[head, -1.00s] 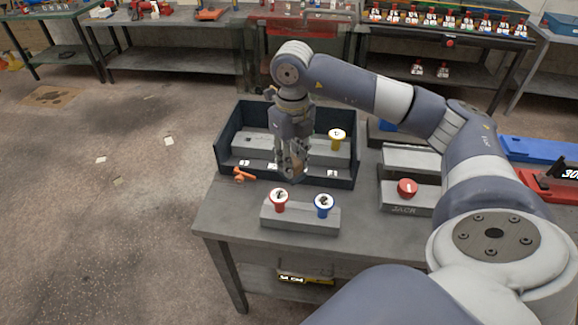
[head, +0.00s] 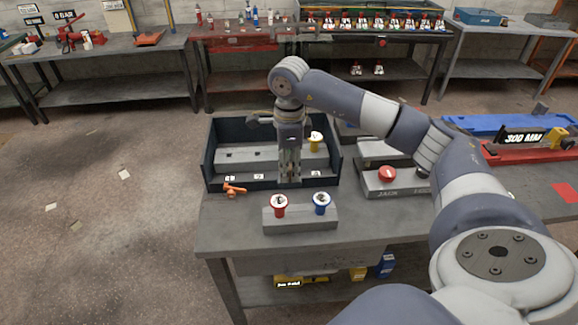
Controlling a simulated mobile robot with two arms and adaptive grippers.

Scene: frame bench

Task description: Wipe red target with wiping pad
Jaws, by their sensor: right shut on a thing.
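My right gripper (head: 290,178) points straight down in front of the dark open-topped tray on the bench. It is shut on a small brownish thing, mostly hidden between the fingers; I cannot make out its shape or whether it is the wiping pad. A flat red patch (head: 566,192), which looks like the red target, lies at the far right edge of the picture, well to the right of the gripper and partly cut off. My left gripper is not in view.
The dark tray (head: 213,165) holds a grey block with a yellow peg (head: 315,141). A grey block with red (head: 279,207) and blue (head: 321,204) ringed pegs stands in front. An orange piece (head: 234,190) lies left. The JACK block (head: 385,190) and blue rail (head: 480,124) are right.

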